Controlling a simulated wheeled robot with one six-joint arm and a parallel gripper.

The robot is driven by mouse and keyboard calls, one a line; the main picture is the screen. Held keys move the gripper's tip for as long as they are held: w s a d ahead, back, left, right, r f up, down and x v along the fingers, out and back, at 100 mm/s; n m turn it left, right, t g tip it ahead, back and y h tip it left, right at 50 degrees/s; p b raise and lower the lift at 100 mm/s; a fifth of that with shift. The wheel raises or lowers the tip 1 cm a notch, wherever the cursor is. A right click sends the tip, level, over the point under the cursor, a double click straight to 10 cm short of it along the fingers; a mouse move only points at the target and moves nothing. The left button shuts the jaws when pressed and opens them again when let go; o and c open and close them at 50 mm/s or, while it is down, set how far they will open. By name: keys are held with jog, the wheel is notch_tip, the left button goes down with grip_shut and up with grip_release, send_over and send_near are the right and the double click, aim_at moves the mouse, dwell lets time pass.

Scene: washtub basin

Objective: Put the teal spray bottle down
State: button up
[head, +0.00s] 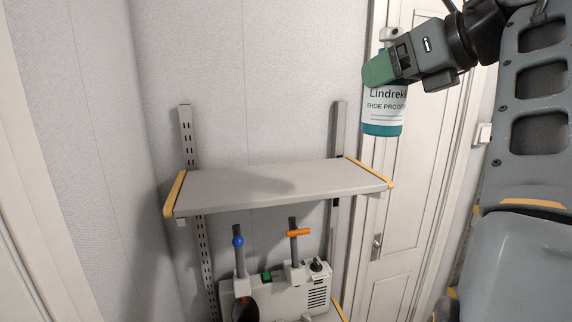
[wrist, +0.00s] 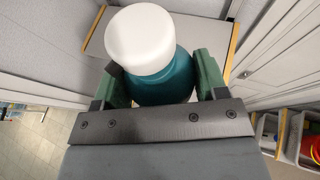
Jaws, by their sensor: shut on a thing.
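The teal spray bottle (head: 383,118) has a white label reading "Lindrekk" and "SHOE PROOFER". It is upright in the air at the upper right of the head view, in front of the door. My gripper (head: 378,70) is shut on its upper part and hides some of the label's top edge. In the wrist view the bottle (wrist: 165,82) sits between the two green fingers (wrist: 168,82), with its white cap (wrist: 140,38) toward the camera. A bare grey shelf (head: 270,187) with yellow end trims is lower and to the left of the bottle.
Below the shelf stands a light grey machine (head: 285,293) with an orange-handled post (head: 299,233) and a blue-knobbed post (head: 238,242). A white door (head: 405,190) is behind, on the right. In the wrist view, bins (wrist: 290,135) show at the right.

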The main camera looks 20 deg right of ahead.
jog(key=shift+w+a+f, duration=0.1)
jog(key=shift+w+f, duration=2.05)
jog(key=shift+w, duration=0.2)
jog(key=shift+w+a+f, duration=0.1)
jog(key=shift+w+f, duration=2)
jog(key=shift+w, duration=0.3)
jog(key=shift+w+a+f, duration=0.1)
jog(key=shift+w+f, duration=2.05)
jog(key=shift+w, duration=0.2)
jog(key=shift+f, duration=0.1)
jog(key=shift+f, duration=0.15)
jog(key=o, duration=1.1)
jog(key=shift+r, duration=0.25)
jog(key=b+v, duration=0.1)
jog(key=v, duration=1.1)
jog(key=shift+f, duration=0.1)
